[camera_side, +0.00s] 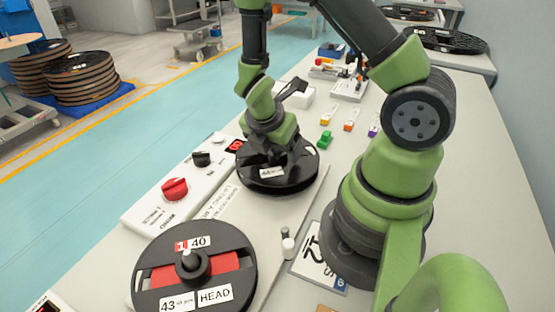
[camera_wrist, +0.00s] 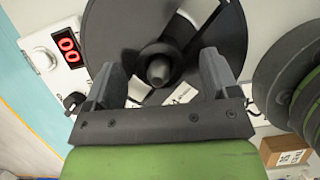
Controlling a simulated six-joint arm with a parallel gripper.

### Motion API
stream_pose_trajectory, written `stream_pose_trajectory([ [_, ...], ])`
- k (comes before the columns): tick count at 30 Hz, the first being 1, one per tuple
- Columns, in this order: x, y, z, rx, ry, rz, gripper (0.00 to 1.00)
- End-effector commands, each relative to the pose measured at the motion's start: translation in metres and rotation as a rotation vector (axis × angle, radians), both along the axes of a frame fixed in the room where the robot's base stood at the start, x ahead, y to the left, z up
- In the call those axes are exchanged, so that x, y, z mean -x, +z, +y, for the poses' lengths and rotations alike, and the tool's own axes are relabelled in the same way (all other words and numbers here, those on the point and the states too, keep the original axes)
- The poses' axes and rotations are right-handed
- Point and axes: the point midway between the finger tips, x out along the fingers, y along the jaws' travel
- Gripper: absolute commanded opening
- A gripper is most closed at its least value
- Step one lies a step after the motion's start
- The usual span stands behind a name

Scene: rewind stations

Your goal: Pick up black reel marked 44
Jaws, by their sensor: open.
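The black reel marked 44 (camera_side: 296,178) lies flat on the bench beside the control box, with a white label on its near edge. In the wrist view the black reel (camera_wrist: 105,35) fills the upper middle, with its hub between my fingers. My gripper (camera_side: 270,153) is directly over the reel's centre. In the wrist view my gripper (camera_wrist: 160,75) is open, one finger on each side of the hub. I cannot tell whether the fingers touch the hub.
A second black reel with red (camera_side: 150,285), labelled 40, 43 and HEAD, lies in the foreground. A white control box (camera_side: 150,212) with a red knob (camera_side: 174,189) runs along the left. Small coloured clips (camera_side: 325,140) and a white box (camera_side: 292,102) are behind.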

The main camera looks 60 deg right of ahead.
Motion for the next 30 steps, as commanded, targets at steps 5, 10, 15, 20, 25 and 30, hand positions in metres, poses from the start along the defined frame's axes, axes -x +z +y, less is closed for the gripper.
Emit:
stream_pose_trajectory([
  [5,0.0,0.0,0.0,0.0,-0.001,-0.001,0.81],
  [10,0.0,0.0,0.0,0.0,-0.001,-0.001,0.42],
  [15,0.0,0.0,0.0,0.001,-0.001,-0.001,0.2],
  [20,0.0,0.001,0.0,0.001,-0.001,-0.001,0.2],
  [25,-0.001,0.005,0.0,0.002,-0.001,-0.003,0.2],
  [30,-0.001,0.016,-0.001,0.003,-0.002,-0.006,0.2],
])
